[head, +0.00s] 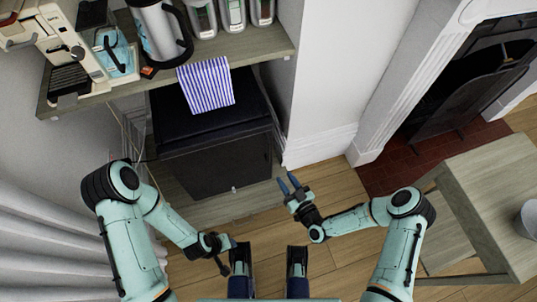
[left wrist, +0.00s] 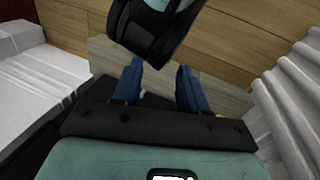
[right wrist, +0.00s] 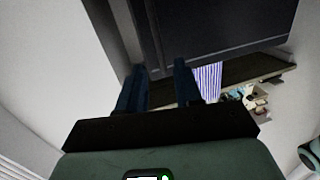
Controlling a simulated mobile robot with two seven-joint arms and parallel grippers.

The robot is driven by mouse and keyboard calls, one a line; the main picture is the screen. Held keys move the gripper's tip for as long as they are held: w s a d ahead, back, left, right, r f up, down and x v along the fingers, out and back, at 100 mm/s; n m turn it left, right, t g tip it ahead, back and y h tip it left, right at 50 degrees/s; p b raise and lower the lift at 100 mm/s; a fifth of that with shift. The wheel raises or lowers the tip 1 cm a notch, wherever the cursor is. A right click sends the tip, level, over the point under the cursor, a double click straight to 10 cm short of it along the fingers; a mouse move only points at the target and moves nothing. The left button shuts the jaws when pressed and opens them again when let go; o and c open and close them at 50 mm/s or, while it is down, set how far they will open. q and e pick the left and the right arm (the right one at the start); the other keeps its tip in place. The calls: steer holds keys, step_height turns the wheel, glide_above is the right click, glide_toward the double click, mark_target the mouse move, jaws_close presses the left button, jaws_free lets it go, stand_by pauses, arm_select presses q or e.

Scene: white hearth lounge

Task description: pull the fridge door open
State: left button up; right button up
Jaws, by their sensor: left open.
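The small black fridge (head: 218,162) stands on the floor under a wooden shelf, its dark front facing me. Its door looks closed. A small pale spot sits at the bottom of the front. In the right wrist view the dark fridge panel (right wrist: 215,28) fills the top. My right gripper (head: 290,185) is open and empty, just right of the fridge's front right corner; its fingers (right wrist: 158,85) are apart. My left gripper (head: 228,255) is low in front of the fridge, open and empty; its fingers (left wrist: 158,85) are apart above the floor.
The wooden shelf (head: 262,45) above holds a coffee machine, a steel jug and several canisters; a striped cloth (head: 206,88) hangs over its edge. A white wall and fireplace (head: 440,100) are to the right. A wooden table (head: 490,190) stands at right. Floor between is clear.

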mark_target(269, 152)
arm_select(q)
steer(key=shift+t+y, duration=0.3)
steer(key=shift+t, duration=0.5)
steer(key=shift+w+a+f+b, duration=0.35)
steer(key=shift+w+f+b, duration=0.15)
steer(key=shift+w, duration=0.25)
steer(key=shift+w+a+f+b, duration=0.4)
steer(key=shift+w+f, duration=0.15)
steer(key=shift+w, duration=0.15)
steer(key=shift+w+a+f+b, duration=0.4)
steer(key=shift+w+f, duration=0.15)
steer(key=shift+w, duration=0.2)
arm_select(e)
steer(key=shift+t, duration=0.4)
steer(key=shift+r+x, duration=0.15)
steer(key=shift+x, duration=3.3)
steer(key=shift+r+x, duration=0.15)
steer(key=shift+x, duration=3.3)
steer(key=shift+d, duration=0.1)
jaws_close()
